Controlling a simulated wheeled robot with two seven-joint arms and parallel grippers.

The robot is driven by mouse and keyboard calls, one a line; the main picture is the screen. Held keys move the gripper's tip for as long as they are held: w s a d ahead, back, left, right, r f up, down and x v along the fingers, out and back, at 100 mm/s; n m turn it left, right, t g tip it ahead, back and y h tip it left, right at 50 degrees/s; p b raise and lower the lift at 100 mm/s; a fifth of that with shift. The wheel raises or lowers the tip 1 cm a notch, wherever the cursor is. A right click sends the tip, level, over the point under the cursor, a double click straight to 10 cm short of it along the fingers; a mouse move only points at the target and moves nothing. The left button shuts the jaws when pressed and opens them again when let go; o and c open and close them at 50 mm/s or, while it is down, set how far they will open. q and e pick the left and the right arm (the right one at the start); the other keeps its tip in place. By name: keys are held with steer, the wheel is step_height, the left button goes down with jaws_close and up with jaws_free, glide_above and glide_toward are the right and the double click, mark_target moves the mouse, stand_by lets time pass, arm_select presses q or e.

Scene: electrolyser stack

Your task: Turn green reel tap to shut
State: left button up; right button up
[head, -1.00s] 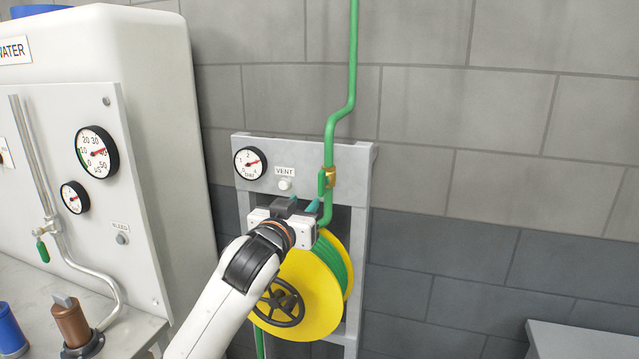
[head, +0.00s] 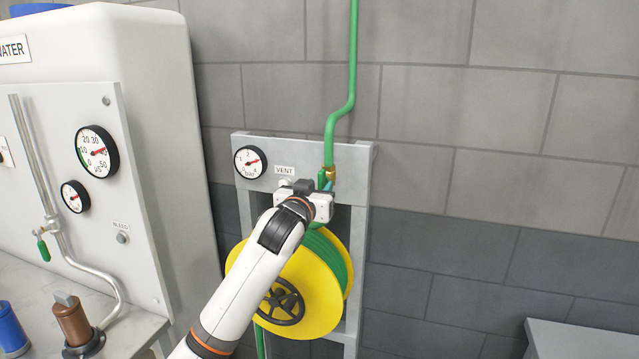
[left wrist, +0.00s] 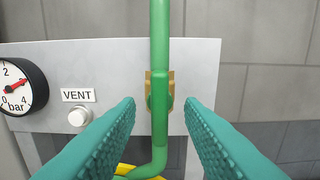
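The green reel tap has a brass body (head: 330,172) on the green pipe, and it also shows in the left wrist view (left wrist: 171,88). Its green handle (left wrist: 157,98) looks upright, in line with the pipe. My left gripper (head: 325,186) is just in front of and below the tap, and its own body hides part of the area. In the left wrist view its teal fingers (left wrist: 160,108) are apart, one on each side of the pipe, with nothing held between them. My right gripper is not in view.
The yellow reel (head: 318,290) with green hose hangs below the tap. A pressure gauge (head: 250,162) and a VENT button (left wrist: 79,117) sit left of it on the grey panel (head: 290,150). The white water cabinet (head: 165,120) stands at the left. The wall at right is clear.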

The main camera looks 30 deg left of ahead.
arm_select(q)
jaws_close()
steer(key=shift+r+m+p, duration=0.1)
steer(key=shift+m+p, duration=0.95)
steer(key=shift+m, duration=0.15)
steer(key=shift+m+p, duration=0.45)
steer(key=shift+m, duration=0.65)
